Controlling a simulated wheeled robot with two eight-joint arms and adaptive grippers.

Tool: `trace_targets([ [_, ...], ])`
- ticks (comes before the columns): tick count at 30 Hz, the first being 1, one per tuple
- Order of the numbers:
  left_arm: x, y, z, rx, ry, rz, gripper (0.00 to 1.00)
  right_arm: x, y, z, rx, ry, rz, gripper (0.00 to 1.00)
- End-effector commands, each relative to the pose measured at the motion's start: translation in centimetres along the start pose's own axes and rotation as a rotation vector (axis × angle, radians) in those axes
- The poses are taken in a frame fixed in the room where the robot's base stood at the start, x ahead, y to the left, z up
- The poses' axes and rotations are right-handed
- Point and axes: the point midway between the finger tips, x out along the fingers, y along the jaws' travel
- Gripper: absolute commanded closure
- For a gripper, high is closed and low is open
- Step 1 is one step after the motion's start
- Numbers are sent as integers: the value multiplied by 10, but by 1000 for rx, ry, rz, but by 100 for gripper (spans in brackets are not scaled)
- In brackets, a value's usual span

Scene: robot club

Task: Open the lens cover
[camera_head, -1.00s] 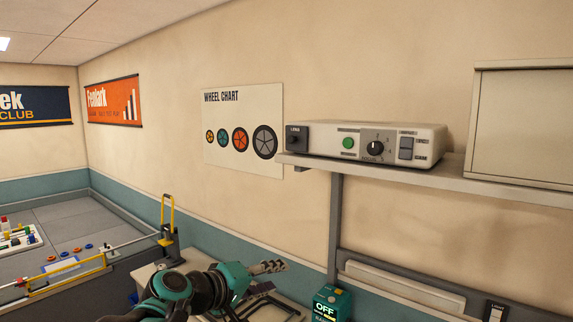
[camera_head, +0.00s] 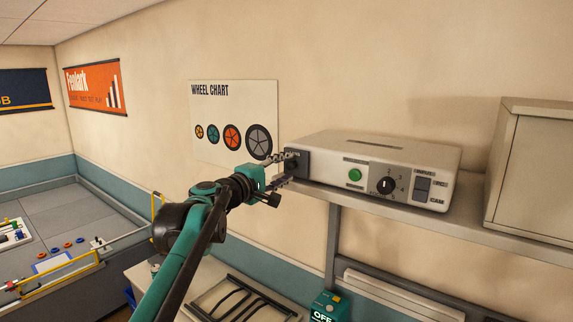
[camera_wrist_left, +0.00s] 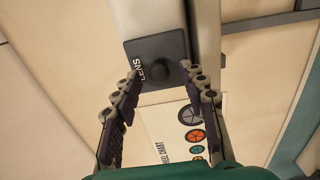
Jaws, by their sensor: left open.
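The lens cover (camera_head: 295,163) is a dark square plate with a small knob, on the left end of the front of a beige projector-like box (camera_head: 390,153). My right gripper is not in view.
The box stands on a wall shelf (camera_head: 460,225) with a green button, dial and switches on its front. A beige cabinet (camera_head: 535,175) stands at the right. A wheel chart (camera_head: 232,120) hangs behind my gripper. A green OFF box (camera_head: 328,306) is below.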

Motion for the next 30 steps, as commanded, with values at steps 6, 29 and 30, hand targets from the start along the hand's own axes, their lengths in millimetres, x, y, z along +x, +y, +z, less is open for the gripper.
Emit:
trace_targets([
  [6, 14, 0, 0, 1, 1, 0, 57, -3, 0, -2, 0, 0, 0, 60],
  [29, 15, -1, 36, 2, -5, -1, 100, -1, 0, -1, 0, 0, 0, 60],
  [30, 15, -1, 45, 2, -5, -1, 100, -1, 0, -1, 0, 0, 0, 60],
])
